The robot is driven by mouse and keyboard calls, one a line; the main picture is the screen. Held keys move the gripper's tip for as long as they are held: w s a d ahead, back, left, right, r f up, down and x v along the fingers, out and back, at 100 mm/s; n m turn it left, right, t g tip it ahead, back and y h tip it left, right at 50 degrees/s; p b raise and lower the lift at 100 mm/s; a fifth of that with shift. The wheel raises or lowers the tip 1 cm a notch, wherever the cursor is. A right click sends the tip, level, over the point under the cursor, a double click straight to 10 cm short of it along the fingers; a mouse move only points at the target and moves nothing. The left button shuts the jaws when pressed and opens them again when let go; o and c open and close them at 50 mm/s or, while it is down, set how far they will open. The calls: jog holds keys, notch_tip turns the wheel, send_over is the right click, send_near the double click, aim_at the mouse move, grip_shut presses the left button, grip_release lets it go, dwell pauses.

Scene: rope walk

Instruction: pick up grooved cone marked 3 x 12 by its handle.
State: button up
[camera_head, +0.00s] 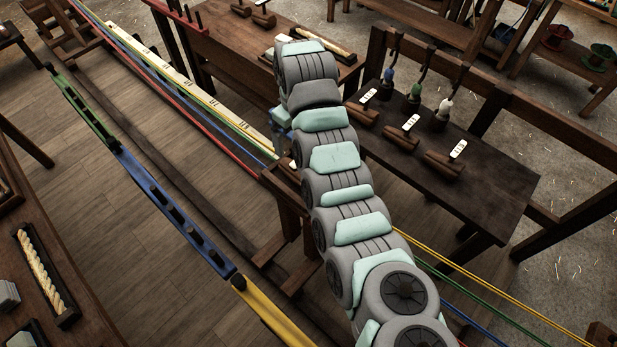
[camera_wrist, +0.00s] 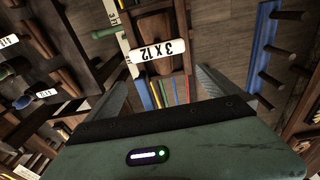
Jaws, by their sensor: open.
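The white tag marked 3 x 12 (camera_wrist: 157,52) is near the middle of the wrist view, upside down, in front of brown wooden parts (camera_wrist: 152,22). I cannot clearly separate the grooved cone from that wood. A green handle-like piece (camera_wrist: 108,32) shows left of the tag; I cannot tell whether it belongs to the cone. My gripper (camera_wrist: 163,82) is open, its two fingers apart on either side below the tag, with nothing seen held between them. In the head view my arm hides most of this spot.
Coloured strands (camera_head: 225,127) run alongside a long white marked board (camera_head: 190,80). A blue pegged rail (camera_head: 175,205) lies to the left. A dark table (camera_head: 490,180) at right holds wooden blocks with white tags (camera_head: 410,122). Handled tools (camera_head: 414,92) stand behind them.

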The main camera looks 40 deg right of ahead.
jog(key=shift+s+d+r+g, duration=0.1)
jog(key=shift+s+r+g, duration=0.1)
jog(key=shift+s, duration=0.45)
jog(key=shift+s+d+r+g, duration=0.1)
jog(key=shift+s+g, duration=0.1)
jog(key=shift+s, duration=0.4)
notch_tip(320, 180, down, 5)
jog(key=shift+a+r+p, duration=0.1)
jog(key=shift+p, duration=0.3)
jog(key=shift+w+f+p, duration=0.2)
jog(key=shift+f+p, duration=0.25)
jog(key=shift+f, duration=2.5)
jog(key=c, duration=1.8)
